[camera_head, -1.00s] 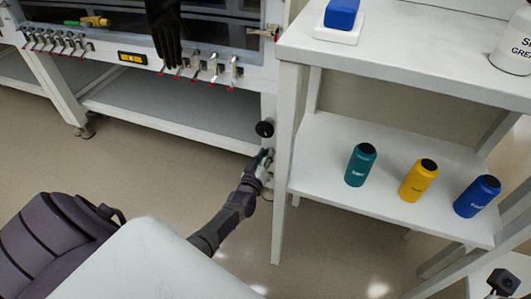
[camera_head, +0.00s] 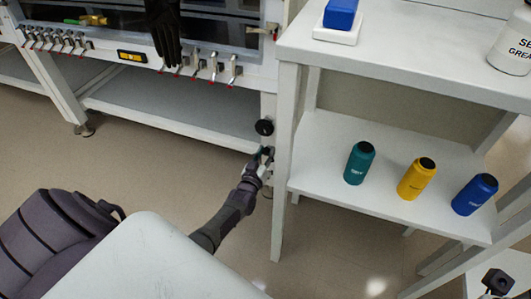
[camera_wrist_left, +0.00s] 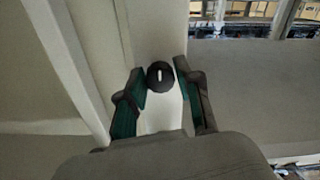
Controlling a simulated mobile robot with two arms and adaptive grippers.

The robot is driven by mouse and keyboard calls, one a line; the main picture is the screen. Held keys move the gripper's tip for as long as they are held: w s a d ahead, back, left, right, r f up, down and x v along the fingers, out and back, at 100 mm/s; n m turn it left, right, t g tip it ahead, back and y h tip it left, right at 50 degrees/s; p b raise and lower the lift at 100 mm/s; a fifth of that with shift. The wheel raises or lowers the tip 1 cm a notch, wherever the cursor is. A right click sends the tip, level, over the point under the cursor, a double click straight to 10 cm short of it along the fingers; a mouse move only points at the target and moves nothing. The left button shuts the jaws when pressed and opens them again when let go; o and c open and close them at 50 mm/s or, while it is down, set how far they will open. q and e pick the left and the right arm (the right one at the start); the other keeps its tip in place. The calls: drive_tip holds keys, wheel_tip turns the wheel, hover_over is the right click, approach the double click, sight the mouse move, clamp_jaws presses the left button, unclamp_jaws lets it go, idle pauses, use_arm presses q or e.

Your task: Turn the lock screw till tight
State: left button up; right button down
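A round black knob (camera_wrist_left: 160,75) with a white mark, which looks like the lock screw, sits on a pale upright in the left wrist view. My left gripper (camera_wrist_left: 160,68) has its two dark green-lined fingers apart, one on each side of the knob. A gap shows between each finger and the knob, so it is open; the depth is hard to judge. In the head view my left gripper (camera_head: 265,157) is low at the glovebox frame's right leg. A black round knob (camera_head: 264,127) shows just above it; I cannot tell if it is the same one.
A white shelf unit (camera_head: 283,190) stands close right of my left gripper, with teal (camera_head: 359,163), yellow (camera_head: 417,179) and blue (camera_head: 475,195) bottles. The glovebox (camera_head: 205,40) has a black glove (camera_head: 164,30) and a row of valves. The floor (camera_head: 140,165) in front is clear.

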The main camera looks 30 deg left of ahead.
use_arm(q)
drive_tip(key=shift+o, duration=1.1)
drive_tip(key=v, duration=1.2)
